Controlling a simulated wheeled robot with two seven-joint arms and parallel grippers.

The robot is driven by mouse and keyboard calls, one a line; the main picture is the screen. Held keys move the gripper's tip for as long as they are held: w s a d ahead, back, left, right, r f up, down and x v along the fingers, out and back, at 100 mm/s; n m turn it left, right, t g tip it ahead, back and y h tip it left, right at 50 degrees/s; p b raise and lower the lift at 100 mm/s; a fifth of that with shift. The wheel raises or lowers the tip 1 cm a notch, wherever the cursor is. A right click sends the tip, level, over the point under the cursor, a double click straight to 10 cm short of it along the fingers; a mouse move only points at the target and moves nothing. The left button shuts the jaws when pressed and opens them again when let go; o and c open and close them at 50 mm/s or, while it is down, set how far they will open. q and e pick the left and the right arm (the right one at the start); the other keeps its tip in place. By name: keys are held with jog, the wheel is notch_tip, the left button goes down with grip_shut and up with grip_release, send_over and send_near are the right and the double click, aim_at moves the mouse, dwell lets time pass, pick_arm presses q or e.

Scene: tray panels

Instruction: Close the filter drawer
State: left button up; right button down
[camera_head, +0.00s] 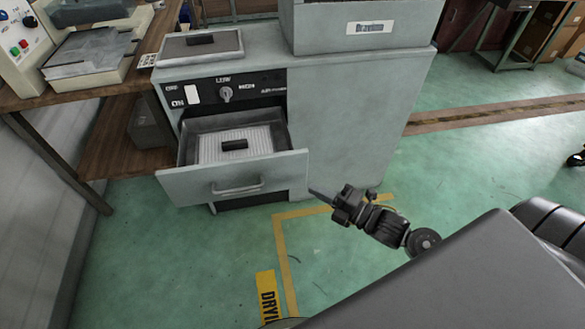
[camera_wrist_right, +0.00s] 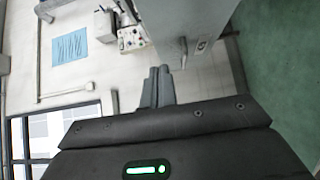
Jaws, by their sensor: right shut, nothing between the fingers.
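The filter drawer (camera_head: 235,180) is pulled out from the front of the grey cabinet (camera_head: 345,110). It has a grey front panel with a bar handle (camera_head: 238,189). A white filter with a black grip (camera_head: 234,145) lies inside it. My right gripper (camera_head: 312,192) is shut and empty, just right of the drawer front's right edge; I cannot tell if it touches. In the right wrist view the fingers (camera_wrist_right: 158,86) are together, with a grey cabinet surface (camera_wrist_right: 180,20) beyond them. My left gripper is not in view.
A control panel with a knob (camera_head: 226,94) is above the drawer. A lidded tray (camera_head: 200,45) lies on the cabinet top. A wooden workbench (camera_head: 125,80) stands at the left. The green floor (camera_head: 350,270) in front is clear, with yellow tape lines.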

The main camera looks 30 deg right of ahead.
aim_at(280, 162)
jog(key=shift+w+a, duration=0.45)
jog(key=shift+w, duration=1.2)
jog(key=shift+w+a, duration=0.45)
jog(key=shift+w, duration=1.25)
jog(key=shift+w+a, duration=0.45)
jog(key=shift+w, duration=1.2)
